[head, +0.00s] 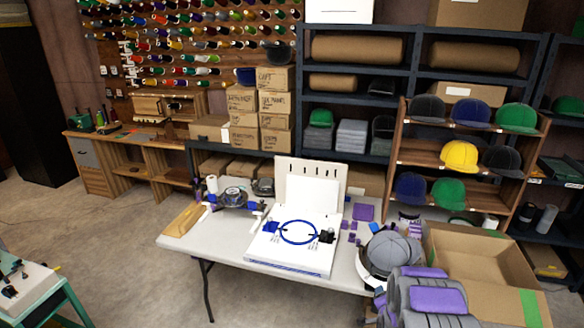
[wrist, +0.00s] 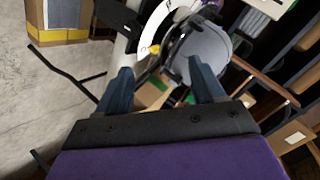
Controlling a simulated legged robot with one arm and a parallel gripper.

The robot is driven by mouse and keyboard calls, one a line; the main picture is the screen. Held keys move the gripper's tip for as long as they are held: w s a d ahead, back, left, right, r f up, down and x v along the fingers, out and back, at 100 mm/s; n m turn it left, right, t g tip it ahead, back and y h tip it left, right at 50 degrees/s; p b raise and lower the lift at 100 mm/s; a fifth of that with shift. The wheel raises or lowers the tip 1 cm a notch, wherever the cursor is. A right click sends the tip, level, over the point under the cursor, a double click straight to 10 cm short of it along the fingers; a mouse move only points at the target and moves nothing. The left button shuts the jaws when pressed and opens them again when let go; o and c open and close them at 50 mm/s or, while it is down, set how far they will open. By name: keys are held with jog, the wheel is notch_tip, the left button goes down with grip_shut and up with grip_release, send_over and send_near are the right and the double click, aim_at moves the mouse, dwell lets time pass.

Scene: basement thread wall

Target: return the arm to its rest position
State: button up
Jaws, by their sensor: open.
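My gripper (wrist: 163,82) shows in the wrist view with its two blue-grey fingers spread wide apart. Nothing is held between them. Beyond the fingertips is a grey cap (wrist: 203,58) beside a white curved part; a gap to it cannot be judged. In the head view my grey and purple arm is folded at the bottom right corner, in front of the table's right end. The gripper's fingers cannot be made out there. The grey cap (head: 396,252) sits on a white and black holder just behind my arm.
The white table (head: 215,246) bears a white board with a blue hoop (head: 297,232), a machine (head: 236,197) and small purple pieces. An open cardboard box (head: 480,253) stands close right of my arm. Cap shelves (head: 470,138) stand behind. A teal-edged stand (head: 45,298) is at lower left. Floor between is clear.

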jog(key=s+a+r+n+g+y, duration=0.1)
jog(key=s+a+r+n+g, duration=0.25)
jog(key=s+r, duration=0.55)
jog(key=s+a+r+n+g+y, duration=0.1)
jog(key=s+a+r+n+g, duration=0.2)
jog(key=s+a+r, duration=0.55)
jog(key=s+a+r+n+g, duration=0.2)
jog(key=s+r, duration=0.2)
jog(key=s, duration=0.7)
jog(key=s+a+r+n+g, duration=0.2)
jog(key=s+r, duration=0.3)
jog(key=s, duration=0.6)
jog(key=s+a+r+n+g+y, duration=0.1)
jog(key=s+r, duration=0.4)
jog(key=s, duration=0.6)
jog(key=shift+s+a+r+n+g, duration=0.3)
jog(key=shift+a+n+g, duration=0.25)
jog(key=shift+n+g, duration=0.5)
jog(key=shift+f, duration=0.1)
jog(key=shift+w, duration=0.35)
